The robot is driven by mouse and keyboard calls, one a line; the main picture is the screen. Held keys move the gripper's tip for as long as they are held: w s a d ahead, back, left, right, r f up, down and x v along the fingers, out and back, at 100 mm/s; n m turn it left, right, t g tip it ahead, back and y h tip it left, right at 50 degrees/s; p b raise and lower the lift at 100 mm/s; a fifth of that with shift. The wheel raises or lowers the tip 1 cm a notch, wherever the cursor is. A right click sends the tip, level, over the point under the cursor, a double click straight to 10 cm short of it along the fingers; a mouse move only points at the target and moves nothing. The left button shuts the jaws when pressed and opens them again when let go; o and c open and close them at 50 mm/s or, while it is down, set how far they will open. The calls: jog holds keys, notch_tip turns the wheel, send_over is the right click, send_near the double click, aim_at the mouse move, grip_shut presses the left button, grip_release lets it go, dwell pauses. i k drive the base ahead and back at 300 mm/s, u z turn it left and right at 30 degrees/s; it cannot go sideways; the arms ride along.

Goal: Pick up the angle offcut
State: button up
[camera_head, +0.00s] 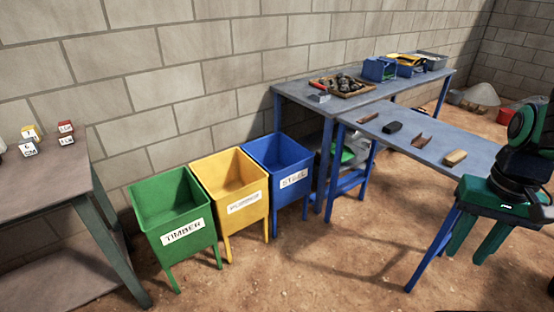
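The angle offcut (421,141) looks like a short, rust-brown, L-shaped piece. It lies on the grey top of the front blue-legged table (477,148), between a black block (392,127) and a tan block (455,158). My gripper (472,256) is at the right of the picture, in front of the table's right end. Its two green fingers point down and stand apart, with nothing between them. It is clear of the offcut, to its right and nearer the camera.
A thin reddish-brown piece (368,117) lies at the table's left end. Green (173,204), yellow (230,178) and blue (281,156) labelled bins stand left of it. A back table (432,78) holds a tray (318,85) and boxes. Another table (40,185) stands far left. The dirt floor in front is clear.

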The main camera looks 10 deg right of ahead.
aim_at(366, 119)
jog(key=u, duration=0.1)
jog(key=i, duration=1.3)
jog(key=z, duration=0.6)
jog(key=i, duration=0.55)
jog(key=z, duration=0.3)
